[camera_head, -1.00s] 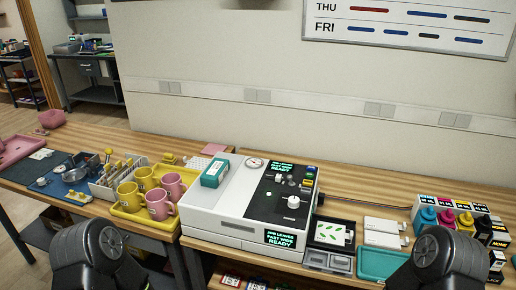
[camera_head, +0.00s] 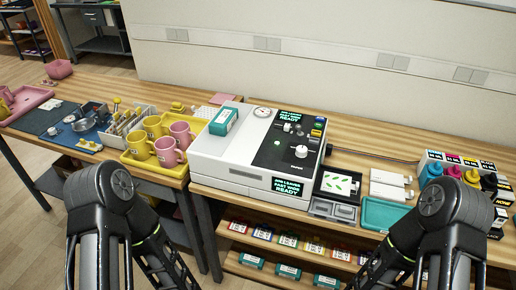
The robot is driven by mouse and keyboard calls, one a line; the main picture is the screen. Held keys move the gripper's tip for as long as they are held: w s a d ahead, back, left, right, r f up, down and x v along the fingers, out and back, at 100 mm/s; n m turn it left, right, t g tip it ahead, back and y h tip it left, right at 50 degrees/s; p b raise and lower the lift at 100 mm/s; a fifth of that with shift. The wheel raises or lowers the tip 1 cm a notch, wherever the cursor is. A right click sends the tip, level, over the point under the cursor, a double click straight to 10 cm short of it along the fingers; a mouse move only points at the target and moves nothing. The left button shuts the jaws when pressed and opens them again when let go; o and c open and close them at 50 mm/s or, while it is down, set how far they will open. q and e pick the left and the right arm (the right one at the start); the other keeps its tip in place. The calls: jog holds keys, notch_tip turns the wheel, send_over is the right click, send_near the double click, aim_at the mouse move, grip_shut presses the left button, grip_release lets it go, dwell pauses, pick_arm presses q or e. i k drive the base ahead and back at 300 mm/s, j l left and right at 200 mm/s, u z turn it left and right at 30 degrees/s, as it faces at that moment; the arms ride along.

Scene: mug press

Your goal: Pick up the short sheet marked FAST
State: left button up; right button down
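I cannot make out the word FAST on any sheet in the head view. A white sheet with green leaf prints (camera_head: 341,184) lies on a black tray right of the press. Two white items (camera_head: 391,177) lie beside it; any marking on them is too small to read. My two black arms rise from the bottom edge, left and right, in front of the bench. Neither gripper's fingertips show.
Pink and yellow mugs stand on a yellow tray (camera_head: 142,163) left of the press. A teal box (camera_head: 223,121) sits on the press. A teal tray (camera_head: 385,214) and ink bottles (camera_head: 470,176) are at right. Shelves below hold colour-labelled packs (camera_head: 287,239) and teal boxes (camera_head: 289,271).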

aim_at(338, 184)
jog(key=i+j, duration=0.15)
jog(key=j, duration=0.15)
jog(key=i+j, duration=0.15)
jog(key=j, duration=0.15)
jog(key=z, duration=2.3)
